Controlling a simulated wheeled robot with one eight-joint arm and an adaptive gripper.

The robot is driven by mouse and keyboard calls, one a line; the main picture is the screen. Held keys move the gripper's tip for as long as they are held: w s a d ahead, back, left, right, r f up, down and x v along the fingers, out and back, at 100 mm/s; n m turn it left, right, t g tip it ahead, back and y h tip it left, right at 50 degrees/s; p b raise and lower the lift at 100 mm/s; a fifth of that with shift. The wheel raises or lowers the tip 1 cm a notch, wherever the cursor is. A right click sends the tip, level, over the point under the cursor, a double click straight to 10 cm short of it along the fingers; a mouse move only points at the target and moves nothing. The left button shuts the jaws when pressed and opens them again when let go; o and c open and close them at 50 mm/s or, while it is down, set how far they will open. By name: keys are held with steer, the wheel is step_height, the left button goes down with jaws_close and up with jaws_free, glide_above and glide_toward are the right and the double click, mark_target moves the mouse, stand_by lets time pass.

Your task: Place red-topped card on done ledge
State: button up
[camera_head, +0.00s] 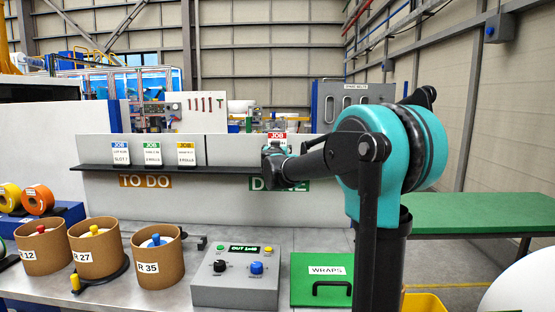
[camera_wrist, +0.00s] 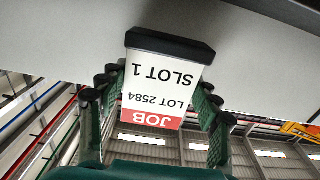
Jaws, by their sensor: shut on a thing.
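The red-topped card (camera_head: 277,136) is in my gripper (camera_head: 273,153), at the right part of the dark ledge (camera_head: 225,170), near the green DONE sign (camera_head: 300,185), which my arm partly hides. In the wrist view the card (camera_wrist: 165,78) appears upside down, reading JOB, LOT 2584, SLOT 1, with a black foot (camera_wrist: 170,46). The gripper fingers (camera_wrist: 156,90) are shut on its two sides. My gripper hides the card's lower part in the head view, so I cannot tell whether its foot touches the ledge.
Below are brown tubs (camera_head: 157,262), a grey control box (camera_head: 235,282) and a green WRAPS lid (camera_head: 315,284).

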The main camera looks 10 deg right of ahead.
steer(key=shift+f, duration=1.95)
steer(key=o, duration=1.2)
steer(key=shift+f, duration=0.15)
steer(key=shift+s+a, duration=0.1)
steer(key=shift+s, duration=0.1)
steer(key=s+a, duration=0.2)
steer(key=s, duration=0.9)
steer(key=shift+s, duration=0.25)
steer(key=shift+a, duration=0.15)
